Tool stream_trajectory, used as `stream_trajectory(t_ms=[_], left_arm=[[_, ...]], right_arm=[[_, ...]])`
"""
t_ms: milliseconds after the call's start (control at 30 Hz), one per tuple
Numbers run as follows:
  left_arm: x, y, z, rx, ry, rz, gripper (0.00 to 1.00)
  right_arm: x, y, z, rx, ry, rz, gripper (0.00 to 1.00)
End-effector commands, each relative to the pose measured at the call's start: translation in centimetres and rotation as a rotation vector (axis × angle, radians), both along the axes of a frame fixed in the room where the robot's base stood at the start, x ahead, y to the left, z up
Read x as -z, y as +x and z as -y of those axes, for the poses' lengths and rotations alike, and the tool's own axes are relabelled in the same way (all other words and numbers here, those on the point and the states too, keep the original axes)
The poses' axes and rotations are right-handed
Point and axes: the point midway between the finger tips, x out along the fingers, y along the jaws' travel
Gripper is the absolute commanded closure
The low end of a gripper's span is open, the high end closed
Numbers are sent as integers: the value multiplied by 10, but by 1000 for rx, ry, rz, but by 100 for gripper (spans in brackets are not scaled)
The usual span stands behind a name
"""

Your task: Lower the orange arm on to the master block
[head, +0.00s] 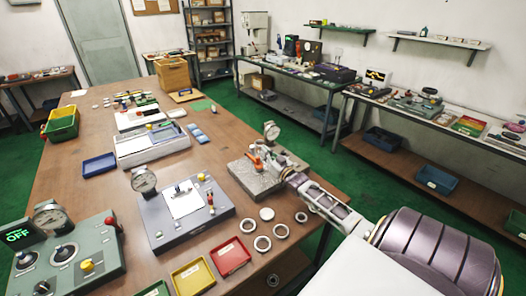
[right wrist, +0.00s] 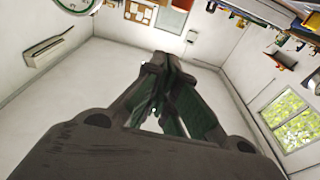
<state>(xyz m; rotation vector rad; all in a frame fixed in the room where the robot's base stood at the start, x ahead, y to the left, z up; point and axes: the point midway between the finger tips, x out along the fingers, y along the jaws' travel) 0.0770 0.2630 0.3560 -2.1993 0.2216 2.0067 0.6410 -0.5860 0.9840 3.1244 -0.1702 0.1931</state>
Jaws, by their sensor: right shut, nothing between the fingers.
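The small orange arm (head: 255,162) shows on the grey plate (head: 247,181), below a round dial gauge (head: 271,130) near the table's right edge. My right gripper (head: 275,166) is just right of the orange arm, low over the plate. I cannot tell whether it touches the arm. In the right wrist view my right gripper (right wrist: 160,62) has its fingers together with nothing between them. I cannot make out the master block; the gripper and gauge parts crowd that spot. My left gripper is not in view.
Several metal rings (head: 262,243) lie in front of the plate. Red (head: 230,256) and yellow (head: 193,277) trays lie at the front. A green-grey control box (head: 75,255) is at lower left.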

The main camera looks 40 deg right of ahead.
Motion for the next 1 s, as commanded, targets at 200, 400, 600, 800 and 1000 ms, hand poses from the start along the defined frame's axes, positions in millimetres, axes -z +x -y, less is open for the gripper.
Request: stream_trajectory(t_ms=[200, 400, 600, 800, 1000], left_arm=[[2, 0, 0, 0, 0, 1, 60], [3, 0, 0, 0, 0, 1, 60], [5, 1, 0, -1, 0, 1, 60], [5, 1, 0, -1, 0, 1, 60], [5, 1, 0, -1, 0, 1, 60]], right_arm=[[7, -17, -2, 0, 1, -2, 100], [12, -32, -4, 0, 0, -1, 100], [17, -46, -5, 0, 0, -1, 100], [19, -54, -6, 0, 0, 0, 100], [19, -56, -6, 0, 0, 0, 100]])
